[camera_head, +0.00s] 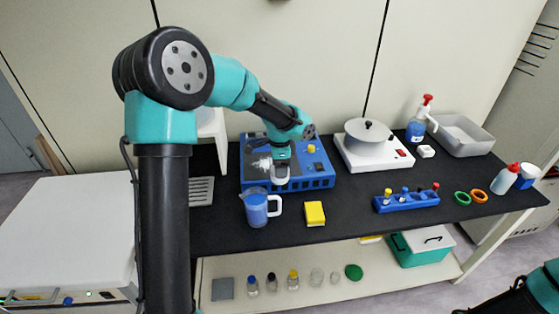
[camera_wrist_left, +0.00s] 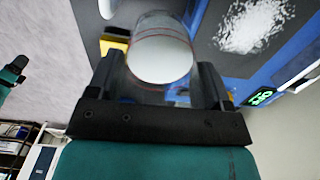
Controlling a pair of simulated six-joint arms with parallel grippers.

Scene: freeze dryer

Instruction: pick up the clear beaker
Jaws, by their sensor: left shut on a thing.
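The clear beaker (camera_wrist_left: 161,55) is between the two fingers of my left gripper (camera_wrist_left: 162,85) in the left wrist view. It has thin red lines around it and a pale round face towards the camera. In the head view my left gripper (camera_head: 281,163) points down over the blue benchtop device (camera_head: 315,183), shut on the beaker (camera_head: 281,183). The beaker is in front of the device's grey top; whether it touches the surface I cannot tell. My right gripper is not in view; only part of my right arm shows at the lower right.
White powder (camera_wrist_left: 255,25) lies on the device's top. A blue-filled jug (camera_head: 256,208) and yellow block (camera_head: 314,213) stand in front. A hotplate with a pot (camera_head: 368,137), a blue tube rack (camera_head: 406,202) and a grey tub (camera_head: 462,135) are to the right. Bare black bench lies between.

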